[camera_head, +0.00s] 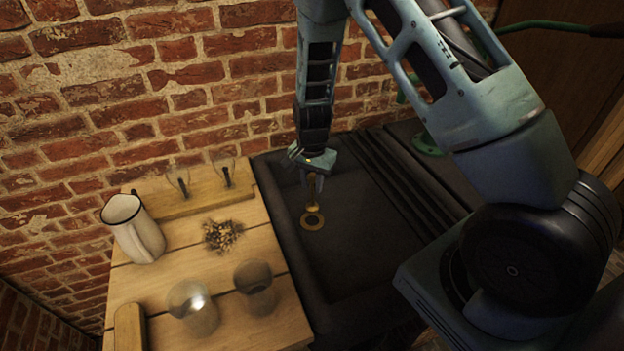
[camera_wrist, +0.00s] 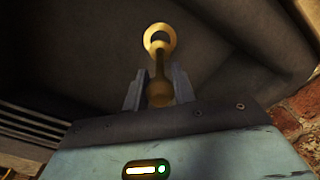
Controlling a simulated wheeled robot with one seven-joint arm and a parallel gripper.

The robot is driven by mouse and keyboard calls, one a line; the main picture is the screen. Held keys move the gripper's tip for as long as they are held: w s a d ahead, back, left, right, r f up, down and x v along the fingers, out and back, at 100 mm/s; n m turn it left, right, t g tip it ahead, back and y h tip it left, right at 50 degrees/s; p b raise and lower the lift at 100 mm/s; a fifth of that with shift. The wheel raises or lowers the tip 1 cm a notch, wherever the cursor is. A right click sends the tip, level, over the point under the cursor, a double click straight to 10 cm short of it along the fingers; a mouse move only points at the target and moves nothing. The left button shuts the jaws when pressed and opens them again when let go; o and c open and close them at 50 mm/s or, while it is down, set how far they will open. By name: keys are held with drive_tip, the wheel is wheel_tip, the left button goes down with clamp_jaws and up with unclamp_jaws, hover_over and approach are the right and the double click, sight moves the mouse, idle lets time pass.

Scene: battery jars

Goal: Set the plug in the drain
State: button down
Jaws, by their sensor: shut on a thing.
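A brass plug (camera_head: 313,204) hangs below my gripper (camera_head: 314,180), which is shut on it. In the wrist view the plug (camera_wrist: 159,92) sits between the two fingers of my gripper (camera_wrist: 158,82). The drain (camera_head: 304,222) is a brass ring with a dark hole in the floor of the black sink (camera_head: 350,240). In the wrist view the drain ring (camera_wrist: 149,37) shows just beyond the plug, its hole partly uncovered. The plug overlaps the ring's near edge there; I cannot tell whether they touch.
Left of the sink is a wooden board (camera_head: 180,290) with a white jug (camera_head: 136,232), a heap of small bits (camera_head: 222,236) and two glass jars (camera_head: 193,308), (camera_head: 255,287). A ribbed drainboard (camera_head: 410,185) lies to the right. A brick wall (camera_head: 150,90) stands behind.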

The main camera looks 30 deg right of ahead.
sight(312, 206)
drive_tip(key=shift+f+b, duration=1.5)
drive_tip(key=shift+f, duration=1)
drive_tip(key=c, duration=1.1)
unclamp_jaws()
drive_tip(key=shift+o, duration=0.2)
